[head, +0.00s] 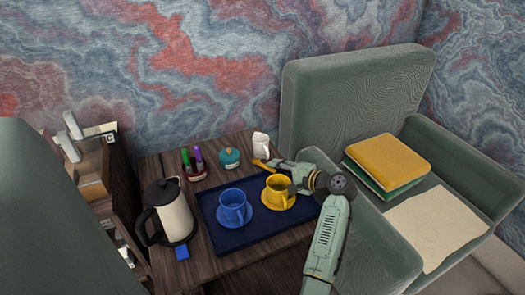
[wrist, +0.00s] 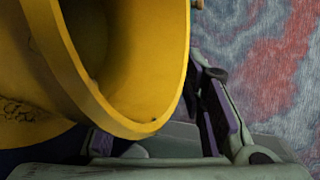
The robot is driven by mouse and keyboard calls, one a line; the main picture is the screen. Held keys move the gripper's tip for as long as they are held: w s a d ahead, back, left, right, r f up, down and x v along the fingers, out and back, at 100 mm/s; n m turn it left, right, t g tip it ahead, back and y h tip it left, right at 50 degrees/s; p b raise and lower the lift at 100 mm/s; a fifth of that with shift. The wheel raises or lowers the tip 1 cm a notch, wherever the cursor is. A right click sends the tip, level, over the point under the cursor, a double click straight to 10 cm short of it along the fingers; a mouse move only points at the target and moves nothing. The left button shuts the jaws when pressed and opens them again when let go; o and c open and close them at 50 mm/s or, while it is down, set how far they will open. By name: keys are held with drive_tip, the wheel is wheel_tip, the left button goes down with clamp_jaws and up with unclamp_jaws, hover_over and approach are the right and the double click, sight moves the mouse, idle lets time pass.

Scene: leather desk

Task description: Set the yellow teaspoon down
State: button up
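My gripper (head: 274,164) is at the back right of the blue tray (head: 226,247), just behind the yellow cup (head: 279,191). The yellow teaspoon (head: 260,163) sticks out to the left from its fingertips, and the gripper appears shut on it. In the wrist view the yellow cup (wrist: 130,70) fills the left and hides one finger and most of the grip. The other finger (wrist: 220,110) leans inward, and a small yellow bit (wrist: 198,4) shows at the top edge. The yellow cup stands on a yellow saucer (head: 263,204) on the tray.
A blue cup (head: 232,210) on a blue saucer stands left of the yellow cup. A kettle (head: 168,212) and small blue block (head: 182,252) are left of the tray. A teal pot (head: 230,159), marker holder (head: 194,170) and white packet (head: 261,145) stand behind. An armchair (head: 345,100) is right.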

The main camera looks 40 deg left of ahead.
drive_tip(key=shift+c, duration=0.4)
clamp_jaws()
drive_tip(key=shift+r, duration=0.1)
wheel_tip(320, 180, up, 10)
drive_tip(key=b, duration=0.1)
